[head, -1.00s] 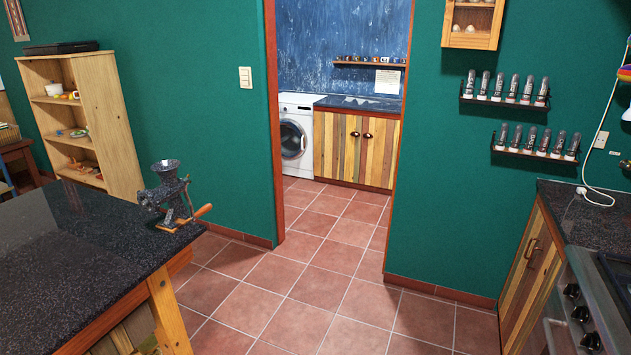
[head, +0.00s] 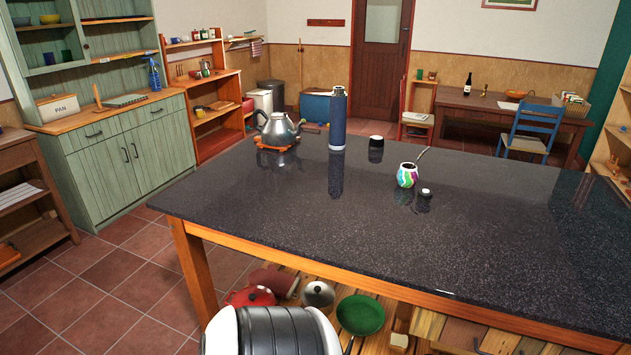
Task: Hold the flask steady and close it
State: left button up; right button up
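A tall blue flask (head: 338,120) stands upright near the far edge of the dark stone tabletop. Its narrower top is greyish; I cannot tell whether a stopper sits in it. A small black cup-like piece (head: 376,142), perhaps the flask's cap, stands to its right. A small dark piece with a pale top (head: 425,193), perhaps a stopper, lies nearer and further right. Neither of my grippers is in view.
The dark table (head: 300,215) is mostly bare in front and at right. A metal kettle (head: 277,131) stands left of the flask. A colourful gourd (head: 406,175) with a straw stands beside the small dark piece. Pots and a green pan (head: 361,314) sit below.

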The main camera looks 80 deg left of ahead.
aim_at(338, 101)
jog(key=u, duration=2.45)
